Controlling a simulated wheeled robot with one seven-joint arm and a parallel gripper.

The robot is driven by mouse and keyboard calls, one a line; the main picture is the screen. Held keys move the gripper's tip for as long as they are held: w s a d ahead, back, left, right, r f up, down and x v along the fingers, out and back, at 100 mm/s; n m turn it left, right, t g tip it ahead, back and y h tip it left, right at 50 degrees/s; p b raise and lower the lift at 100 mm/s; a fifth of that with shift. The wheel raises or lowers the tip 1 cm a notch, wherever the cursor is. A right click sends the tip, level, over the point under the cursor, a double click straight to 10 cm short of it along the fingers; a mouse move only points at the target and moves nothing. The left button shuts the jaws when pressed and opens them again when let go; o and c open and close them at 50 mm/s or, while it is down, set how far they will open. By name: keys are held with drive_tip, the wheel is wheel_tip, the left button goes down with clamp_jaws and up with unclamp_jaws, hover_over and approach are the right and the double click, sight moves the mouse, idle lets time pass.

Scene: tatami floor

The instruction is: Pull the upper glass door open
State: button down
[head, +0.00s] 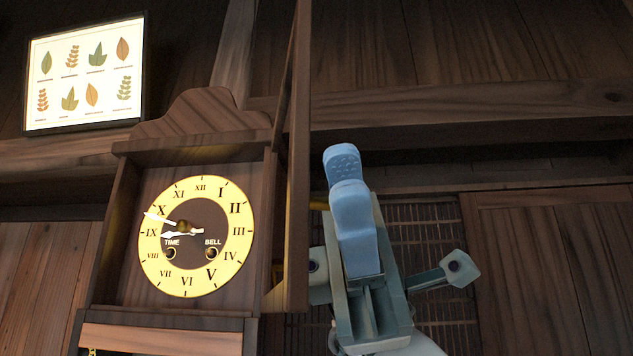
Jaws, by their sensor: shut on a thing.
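The wall clock (178,120) has a dark wooden case and a round yellow dial with Roman numerals. Its upper glass door (298,180) stands swung out at the right side of the case, seen nearly edge-on, so the dial is uncovered. A small brass-yellow knob (318,204) shows at the door's outer side, partly hidden by my gripper. My gripper (345,168), with blue finger pads, is right of the door and shut on the knob.
A framed leaf chart (84,73) hangs at the upper left. The clock's lower part (160,339) is below the dial. A wooden beam (480,103) and a slatted panel (440,245) lie behind my gripper. The space to the right looks free.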

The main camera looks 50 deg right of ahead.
drive_tip(key=c, duration=1.3)
unclamp_jaws()
drive_tip(key=shift+s, duration=0.2)
drive_tip(key=shift+c, duration=0.2)
drive_tip(key=shift+w+d, duration=0.1)
drive_tip(key=shift+w, duration=0.05)
drive_tip(key=b+v, duration=0.1)
drive_tip(key=v, duration=1.2)
drive_tip(key=shift+w+d, duration=0.2)
drive_tip(key=shift+d, duration=0.1)
drive_tip(key=shift+a+f, duration=0.1)
drive_tip(key=shift+f, duration=0.05)
